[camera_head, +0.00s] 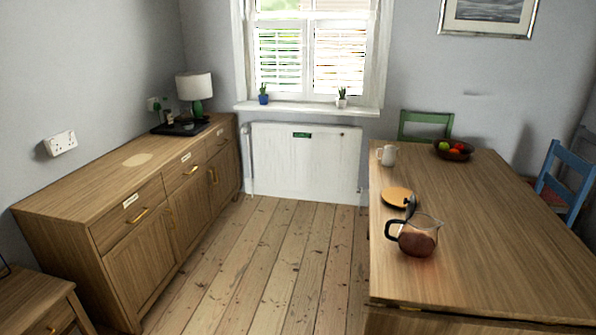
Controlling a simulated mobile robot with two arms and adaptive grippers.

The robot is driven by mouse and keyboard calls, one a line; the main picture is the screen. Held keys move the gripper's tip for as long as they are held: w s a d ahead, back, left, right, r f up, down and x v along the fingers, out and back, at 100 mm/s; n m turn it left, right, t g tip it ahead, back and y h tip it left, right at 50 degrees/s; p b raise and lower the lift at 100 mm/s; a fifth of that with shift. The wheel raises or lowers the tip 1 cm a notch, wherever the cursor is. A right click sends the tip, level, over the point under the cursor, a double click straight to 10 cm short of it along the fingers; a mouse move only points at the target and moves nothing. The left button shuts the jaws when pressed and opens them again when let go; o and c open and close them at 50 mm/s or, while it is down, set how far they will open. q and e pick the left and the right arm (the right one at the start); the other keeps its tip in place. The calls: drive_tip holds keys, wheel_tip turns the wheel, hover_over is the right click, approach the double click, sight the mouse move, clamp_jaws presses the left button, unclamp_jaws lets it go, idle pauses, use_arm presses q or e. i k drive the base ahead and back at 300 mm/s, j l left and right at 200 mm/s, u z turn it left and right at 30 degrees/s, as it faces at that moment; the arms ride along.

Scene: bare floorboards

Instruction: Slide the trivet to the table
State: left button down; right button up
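A glass jug (417,238) with dark liquid and a dark handle stands on the table just in front of the disc. A pale round flat disc or mark (137,160) is on the wooden sideboard; I cannot tell which. Neither of my grippers is in view.
A white mug (387,154) and a bowl of fruit (454,151) are at the table's far end. A green chair (425,125) and a blue chair (562,184) stand by the table. The sideboard (150,190) holds a lamp (195,90). Bare floorboards (275,260) lie between.

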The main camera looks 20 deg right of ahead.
sight(394, 196)
drive_tip(key=i+j, duration=0.1)
drive_tip(key=i, duration=0.5)
drive_tip(key=i+j, duration=0.15)
drive_tip(key=i, duration=0.45)
drive_tip(key=i+j+z, duration=0.1)
drive_tip(key=i, duration=0.5)
drive_tip(key=i+z, duration=0.25)
drive_tip(key=z, duration=0.2)
drive_tip(key=i+z, duration=0.25)
drive_tip(key=z, duration=0.25)
drive_tip(key=i+j+z, duration=0.2)
drive_tip(key=z, duration=0.25)
drive_tip(key=i+j+z, duration=0.2)
drive_tip(key=z, duration=0.3)
